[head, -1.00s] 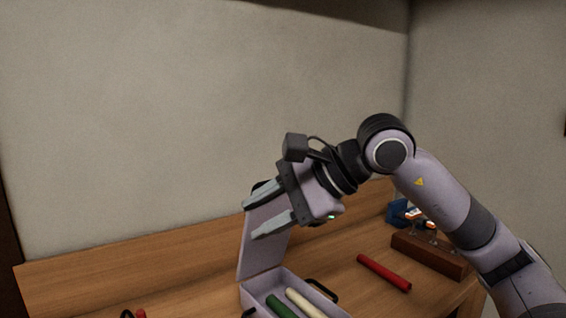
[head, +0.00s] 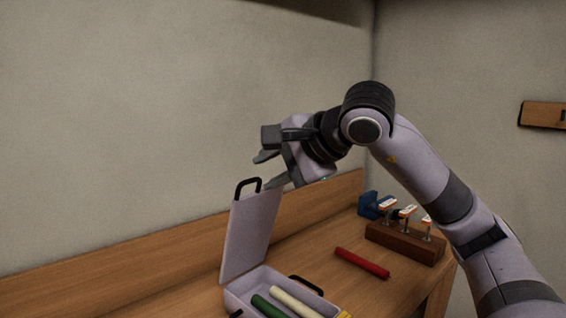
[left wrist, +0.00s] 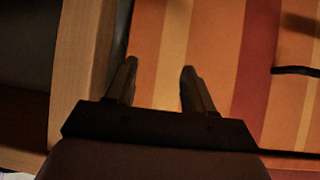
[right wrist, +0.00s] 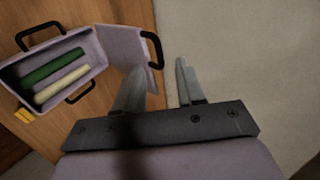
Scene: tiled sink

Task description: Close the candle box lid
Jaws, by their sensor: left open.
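The candle box (head: 236,299) stands on the wooden bench with its lid (head: 250,235) raised nearly upright and a black handle on the lid's top edge. A green candle (head: 268,306) and a cream candle (head: 296,302) lie inside. The right wrist view also shows the box (right wrist: 98,50) and its lid (right wrist: 122,50). My right gripper (head: 268,170) is open and empty, above and just right of the lid's top edge; its fingers (right wrist: 158,85) appear apart from the lid. My left gripper (left wrist: 158,75) is open and empty over an orange striped surface, and is outside the head view.
A red candle (head: 362,263) lies on the bench right of the box. Behind it are a wooden rack (head: 405,243) with several tools and a blue object (head: 370,205). A yellow item (head: 344,314) is at the box's front right. The wall rises behind the bench.

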